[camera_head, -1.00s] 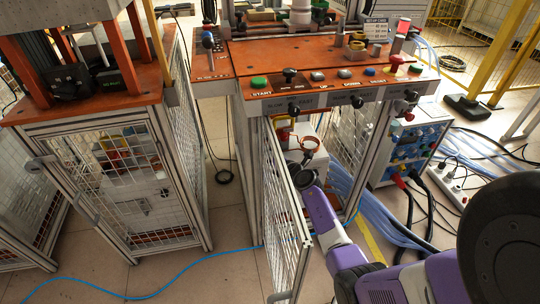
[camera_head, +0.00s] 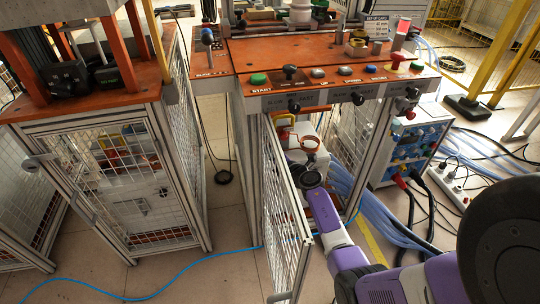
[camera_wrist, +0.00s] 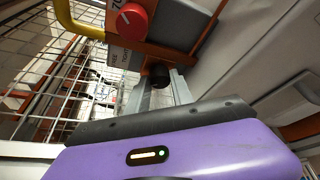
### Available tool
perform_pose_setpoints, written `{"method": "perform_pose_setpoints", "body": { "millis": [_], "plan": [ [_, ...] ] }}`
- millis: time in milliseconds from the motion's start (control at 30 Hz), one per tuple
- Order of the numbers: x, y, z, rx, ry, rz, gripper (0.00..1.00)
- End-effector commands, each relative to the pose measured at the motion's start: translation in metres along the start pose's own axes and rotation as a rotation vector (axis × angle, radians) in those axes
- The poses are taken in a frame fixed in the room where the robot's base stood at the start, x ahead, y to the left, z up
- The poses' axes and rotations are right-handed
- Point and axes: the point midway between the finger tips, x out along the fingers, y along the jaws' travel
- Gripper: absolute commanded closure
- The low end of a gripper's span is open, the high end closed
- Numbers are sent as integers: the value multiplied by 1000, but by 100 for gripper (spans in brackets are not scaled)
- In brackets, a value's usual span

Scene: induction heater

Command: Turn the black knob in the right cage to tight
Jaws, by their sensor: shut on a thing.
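How far the knob is turned cannot be told. In the head view my purple arm reaches into the open right cage (camera_head: 250,170) under the orange control table. The fingers and black knob are not clear there.
The mesh door (camera_head: 285,215) stands open left of my arm. A closed mesh cage (camera_head: 120,180) stands at the left. A yellow handle (camera_wrist: 78,22) and wire mesh lie left of my gripper. Blue hoses (camera_head: 375,195) run right of the cage.

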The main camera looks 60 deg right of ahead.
Motion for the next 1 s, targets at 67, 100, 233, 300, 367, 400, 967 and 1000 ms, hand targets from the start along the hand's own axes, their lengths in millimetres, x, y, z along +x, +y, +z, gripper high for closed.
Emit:
{"method": "perform_pose_setpoints", "body": {
  "millis": [67,100,233,300,367,400,967,1000],
  "plan": [
    [0,-4,-2,62,1,24,100],
    [0,-5,-2,96,0,38,100],
    [0,-6,-3,211,1,86,100],
    [1,-7,-3,273,1,111,100],
    [1,-7,-3,325,0,133,100],
    [1,-7,-3,360,0,148,100],
    [2,-11,-6,851,1,352,100],
    [2,-11,-7,885,1,366,100]
  ]
}}
